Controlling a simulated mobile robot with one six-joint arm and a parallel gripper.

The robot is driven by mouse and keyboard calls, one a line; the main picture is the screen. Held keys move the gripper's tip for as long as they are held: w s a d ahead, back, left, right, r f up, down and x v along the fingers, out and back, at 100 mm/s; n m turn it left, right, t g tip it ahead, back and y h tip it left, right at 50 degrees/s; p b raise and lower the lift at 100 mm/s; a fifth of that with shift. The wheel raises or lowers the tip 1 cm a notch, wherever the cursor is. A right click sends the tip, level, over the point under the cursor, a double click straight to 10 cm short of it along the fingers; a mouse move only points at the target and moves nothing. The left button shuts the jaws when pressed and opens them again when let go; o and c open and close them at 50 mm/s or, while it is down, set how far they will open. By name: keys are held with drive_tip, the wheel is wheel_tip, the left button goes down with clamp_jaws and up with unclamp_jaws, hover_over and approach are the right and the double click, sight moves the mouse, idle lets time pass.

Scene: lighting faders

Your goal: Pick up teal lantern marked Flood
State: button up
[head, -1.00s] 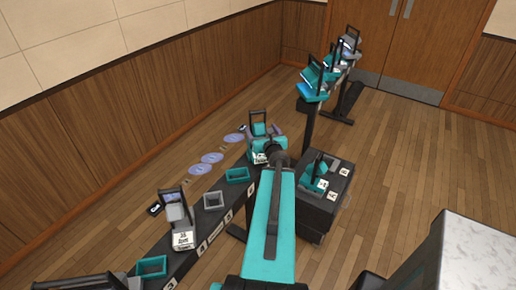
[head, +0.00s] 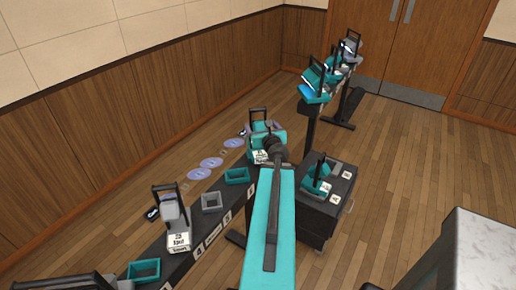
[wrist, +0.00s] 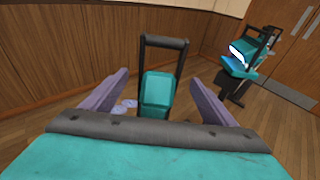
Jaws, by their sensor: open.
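A teal lantern (head: 259,143) with a black handle and a white label stands at the far end of the black bench. Its label is too small to read for sure. In the wrist view the teal lantern (wrist: 158,90) stands upright with its handle raised, between my purple fingers. In the head view my wrist partly hides the lantern. Another teal lantern (head: 317,178) sits on the dark cart.
The black bench (head: 213,222) holds a grey lantern (head: 173,214), a grey tray (head: 211,202) and teal trays (head: 236,175). The dark cart (head: 325,212) is right of my arm. Lit lanterns hang on a stand (head: 311,130) behind. A pale-topped block (head: 485,245) is at lower right.

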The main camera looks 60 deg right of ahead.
sight(260, 124)
drive_tip(key=shift+w+d+f+b, duration=0.25)
drive_tip(key=shift+w+d+b, duration=0.25)
drive_tip(key=shift+b, duration=1.15)
drive_tip(key=shift+w+d+r, duration=0.1)
drive_tip(key=shift+d, duration=0.1)
drive_tip(key=shift+x, duration=1.25)
drive_tip(key=shift+p+x, duration=0.65)
drive_tip(key=shift+x, duration=1.95)
clamp_jaws()
